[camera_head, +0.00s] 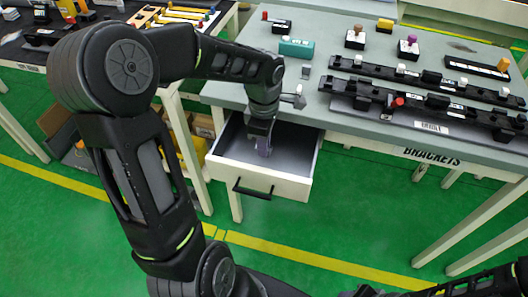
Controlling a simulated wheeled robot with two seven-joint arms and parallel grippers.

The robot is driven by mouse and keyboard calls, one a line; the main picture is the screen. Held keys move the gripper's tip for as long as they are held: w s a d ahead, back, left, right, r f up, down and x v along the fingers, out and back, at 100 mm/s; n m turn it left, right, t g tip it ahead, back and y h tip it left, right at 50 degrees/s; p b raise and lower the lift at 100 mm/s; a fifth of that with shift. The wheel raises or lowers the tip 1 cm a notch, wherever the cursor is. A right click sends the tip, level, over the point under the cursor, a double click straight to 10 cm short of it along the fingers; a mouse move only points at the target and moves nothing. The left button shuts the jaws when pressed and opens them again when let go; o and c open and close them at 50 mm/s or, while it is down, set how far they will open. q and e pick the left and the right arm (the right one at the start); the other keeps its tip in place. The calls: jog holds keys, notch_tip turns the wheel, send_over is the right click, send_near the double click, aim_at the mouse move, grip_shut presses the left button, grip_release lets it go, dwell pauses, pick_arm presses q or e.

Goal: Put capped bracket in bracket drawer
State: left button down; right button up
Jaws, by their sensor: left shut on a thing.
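The open drawer (300,185) sticks out from under the front left of the grey table, with a black handle (252,190) on its white front. My left gripper (263,147) reaches down over the drawer, pointing into its grey inside. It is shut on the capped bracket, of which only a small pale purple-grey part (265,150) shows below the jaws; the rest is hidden. I cannot tell whether it touches the drawer floor. The rest of the drawer looks empty. My right arm shows at the lower right, but its gripper is out of view.
The table (330,120) bears black rails (430,110) with clips, a teal block (296,48) and several capped black pieces (408,50). A BRACKETS label (432,156) is on its front edge. Another table (160,30) stands at the left. The green floor before the drawer is clear.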

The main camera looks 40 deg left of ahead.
pick_arm(q)
jog(key=shift+f, duration=1.85)
jog(key=shift+f, duration=0.2)
jog(key=c, duration=1.4)
grip_release()
jog(key=shift+c, duration=0.2)
jog(key=shift+r, duration=0.15)
notch_tip(320, 180, up, 12)
jog(key=shift+r, duration=0.1)
